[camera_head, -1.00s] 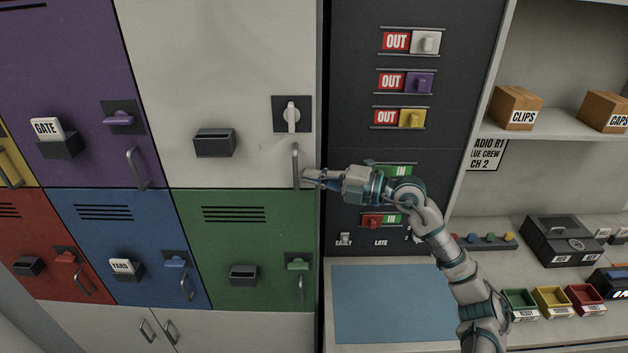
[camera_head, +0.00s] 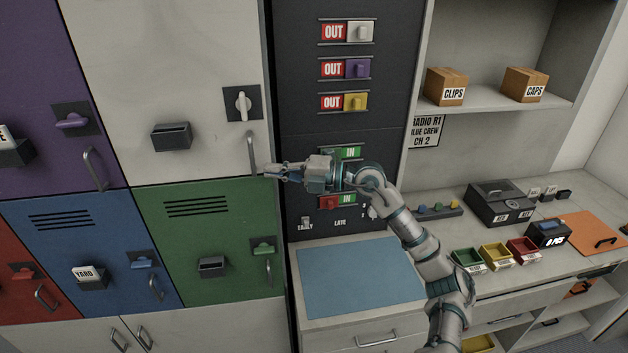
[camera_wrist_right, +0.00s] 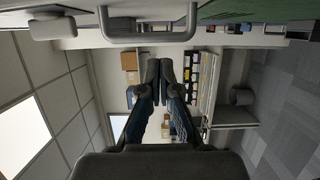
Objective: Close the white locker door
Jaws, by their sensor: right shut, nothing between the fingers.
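The white locker door (camera_head: 200,50) is at upper left in the head view. Its face looks about level with the purple and green doors around it, with no clear gap at its right edge. Its white latch (camera_head: 243,104) stands upright on a dark plate. Its grey pull handle (camera_head: 251,153) is at the lower right corner and also crosses the top of the right wrist view (camera_wrist_right: 148,38). My right gripper (camera_head: 263,172) is shut and empty beside the handle's lower end; contact is unclear. Its fingers are together in the wrist view (camera_wrist_right: 160,66). My left gripper is out of view.
A dark panel (camera_head: 345,120) with OUT and IN sliders stands right of the lockers, behind my right arm. Below it is a blue mat (camera_head: 360,275), bare. Small coloured bins (camera_head: 495,255) and dark boxes (camera_head: 500,203) occupy the counter to the right.

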